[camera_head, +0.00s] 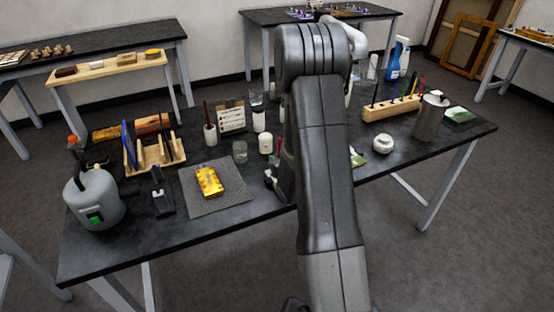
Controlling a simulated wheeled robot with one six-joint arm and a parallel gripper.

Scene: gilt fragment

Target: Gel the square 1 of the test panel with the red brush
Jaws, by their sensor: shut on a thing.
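My arm rises through the middle of the view and bends away at the top; my gripper is hidden behind it, so I cannot see its jaws or what they hold. A long wooden block (391,108) at the right of the table holds several upright thin handles. One looks red (423,84), possibly the red brush. A pale card with rows of small marks (232,117) stands at the back; I cannot tell whether it is the test panel. A yellow gilt block (209,181) lies on a grey mat (228,201). Square 1 cannot be made out.
A grey kettle-like pot (95,200), a wooden rack (152,158) and a dark stand (162,192) are at left. A glass (240,152), a white jar (383,144) and a metal can (430,118) stand on the dark table (130,250). Its front left is clear.

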